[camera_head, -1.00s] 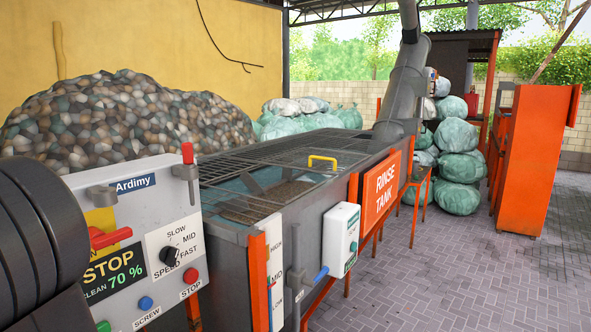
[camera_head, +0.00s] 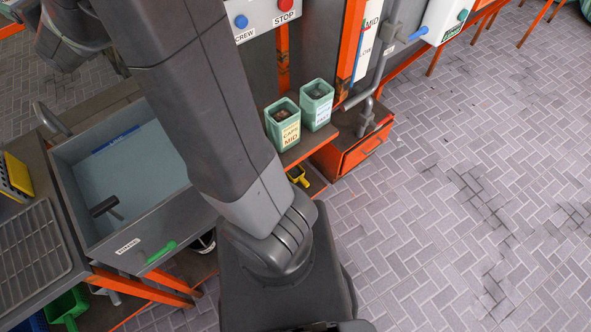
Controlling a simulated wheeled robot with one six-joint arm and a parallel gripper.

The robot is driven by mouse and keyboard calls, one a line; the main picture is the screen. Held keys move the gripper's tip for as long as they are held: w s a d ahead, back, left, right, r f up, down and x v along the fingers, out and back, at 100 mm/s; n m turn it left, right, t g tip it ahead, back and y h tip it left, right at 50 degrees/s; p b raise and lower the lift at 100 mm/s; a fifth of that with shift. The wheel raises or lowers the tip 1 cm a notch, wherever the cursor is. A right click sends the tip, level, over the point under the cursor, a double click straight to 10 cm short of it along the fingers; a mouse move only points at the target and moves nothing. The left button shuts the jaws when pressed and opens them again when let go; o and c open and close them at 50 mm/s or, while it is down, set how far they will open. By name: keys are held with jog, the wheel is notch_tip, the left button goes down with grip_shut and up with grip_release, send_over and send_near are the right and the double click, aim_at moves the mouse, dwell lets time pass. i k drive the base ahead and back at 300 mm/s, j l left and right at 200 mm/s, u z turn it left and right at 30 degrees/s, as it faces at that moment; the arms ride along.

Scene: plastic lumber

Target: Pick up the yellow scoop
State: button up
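A small yellow item (camera_head: 299,176), possibly the yellow scoop, lies low on a shelf under the green tubs. My arm covers part of it, and its full shape is hidden. My arm rises from the bottom middle and runs to the upper left. Dark parts of its far end (camera_head: 72,42) show at the upper left, well away from the yellow item. The fingertips cannot be made out there, and I see nothing held.
Two green tubs (camera_head: 283,124) (camera_head: 316,104) stand above the yellow item. A yellow perforated piece (camera_head: 17,176) and green containers (camera_head: 67,305) are at left. Paved floor at right is clear.

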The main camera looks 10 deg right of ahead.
aim_at(296, 175)
jog(key=k+l, duration=0.75)
jog(key=l, duration=0.15)
